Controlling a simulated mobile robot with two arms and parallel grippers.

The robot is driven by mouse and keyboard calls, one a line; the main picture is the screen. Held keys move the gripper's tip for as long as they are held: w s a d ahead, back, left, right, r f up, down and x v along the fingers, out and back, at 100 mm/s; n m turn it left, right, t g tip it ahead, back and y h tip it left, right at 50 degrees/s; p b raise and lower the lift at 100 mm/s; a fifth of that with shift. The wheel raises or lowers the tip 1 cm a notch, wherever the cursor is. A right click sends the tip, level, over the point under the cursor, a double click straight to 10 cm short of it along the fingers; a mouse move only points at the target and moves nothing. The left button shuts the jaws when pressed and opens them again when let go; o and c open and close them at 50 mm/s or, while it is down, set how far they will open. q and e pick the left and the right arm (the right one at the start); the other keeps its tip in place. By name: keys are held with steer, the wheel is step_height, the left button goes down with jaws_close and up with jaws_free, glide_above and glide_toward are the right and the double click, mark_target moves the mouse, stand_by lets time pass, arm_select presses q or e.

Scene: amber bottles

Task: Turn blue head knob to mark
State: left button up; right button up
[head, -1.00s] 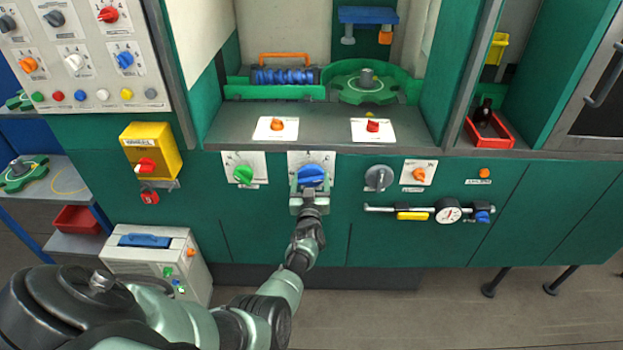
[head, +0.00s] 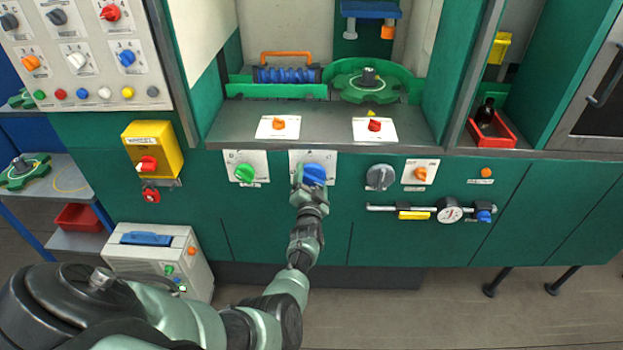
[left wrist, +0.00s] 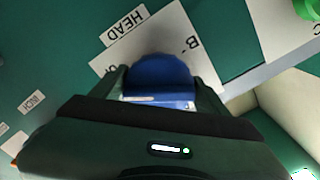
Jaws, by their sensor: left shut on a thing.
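The blue head knob (head: 314,174) sits on a white plate (head: 334,161) on the green machine front. In the left wrist view the knob (left wrist: 160,80) lies between the two fingers of my left gripper (left wrist: 160,88). My right gripper is not in view.
A green knob (head: 245,173) is left of the blue one. A grey knob (head: 380,177) and an orange knob (head: 420,174) are to the right. A gauge (head: 449,212) on a rail is lower right. A yellow switch box (head: 153,150) is at left.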

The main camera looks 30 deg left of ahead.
mark_target(311, 182)
arm_select(q)
steer(key=shift+s+f+m, duration=0.1)
steer(key=shift+f+m, duration=0.1)
steer(key=shift+m, duration=0.3)
steer(key=o, duration=1.4)
steer(key=shift+r, duration=0.1)
steer(key=p+v, duration=0.5)
steer(key=v, duration=0.2)
steer(key=shift+s+d, duration=0.25)
steer(key=shift+s, duration=0.05)
